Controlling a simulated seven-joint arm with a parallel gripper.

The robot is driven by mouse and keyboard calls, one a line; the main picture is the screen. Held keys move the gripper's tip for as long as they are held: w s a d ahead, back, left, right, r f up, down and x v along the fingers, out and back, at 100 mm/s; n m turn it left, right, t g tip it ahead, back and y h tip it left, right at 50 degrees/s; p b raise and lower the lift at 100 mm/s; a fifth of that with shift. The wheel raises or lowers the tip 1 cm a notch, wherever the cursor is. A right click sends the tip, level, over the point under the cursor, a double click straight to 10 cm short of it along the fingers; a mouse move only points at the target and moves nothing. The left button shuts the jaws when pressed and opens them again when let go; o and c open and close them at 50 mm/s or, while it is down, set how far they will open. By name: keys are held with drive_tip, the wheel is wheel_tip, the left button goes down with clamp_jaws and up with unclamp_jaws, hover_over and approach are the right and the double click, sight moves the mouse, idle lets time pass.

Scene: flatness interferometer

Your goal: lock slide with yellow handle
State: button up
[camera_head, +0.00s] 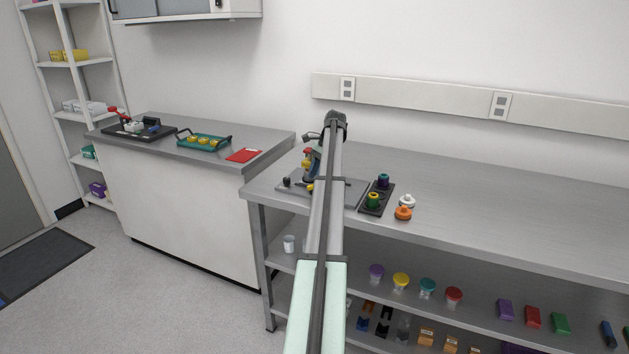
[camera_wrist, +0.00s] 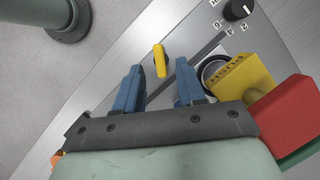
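A small yellow handle (camera_wrist: 160,60) stands on the light grey metal plate (camera_wrist: 203,22) of the device in the wrist view. My gripper (camera_wrist: 158,68) is open, with its two blue fingers spread on either side of the line to the handle. The handle shows in the gap at the fingertips; I see no finger touching it, and its depth relative to the tips is unclear. The slide itself cannot be told apart. In the head view the device's base plate (camera_head: 350,190) lies on the steel bench, partly hidden behind my arm.
Right of my fingers are a yellow block marked PUSH (camera_wrist: 226,80), a red block (camera_wrist: 288,112) and a numbered black knob (camera_wrist: 237,10). A black tray (camera_head: 375,204) and an orange-topped piece (camera_head: 403,213) are on the bench, whose right side (camera_head: 500,220) is clear.

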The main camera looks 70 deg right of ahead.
sight(311, 185)
drive_tip(key=v, duration=0.4)
drive_tip(key=shift+r, duration=0.2)
drive_tip(key=w+a+g+h, duration=0.1)
drive_tip(key=a, duration=0.1)
drive_tip(key=w+a+r+g+h, duration=0.1)
drive_tip(key=w+a+h, duration=0.1)
drive_tip(key=shift+r, duration=0.1)
drive_tip(key=w+a+r+g+h, duration=0.2)
drive_tip(key=a+r+g+h, duration=0.1)
drive_tip(key=a+r+h, duration=0.1)
drive_tip(key=shift+h, duration=0.3)
drive_tip(key=x, duration=1.3)
drive_tip(key=shift+s+d, duration=0.1)
drive_tip(key=shift+d, duration=0.15)
drive_tip(key=shift+c, duration=0.3)
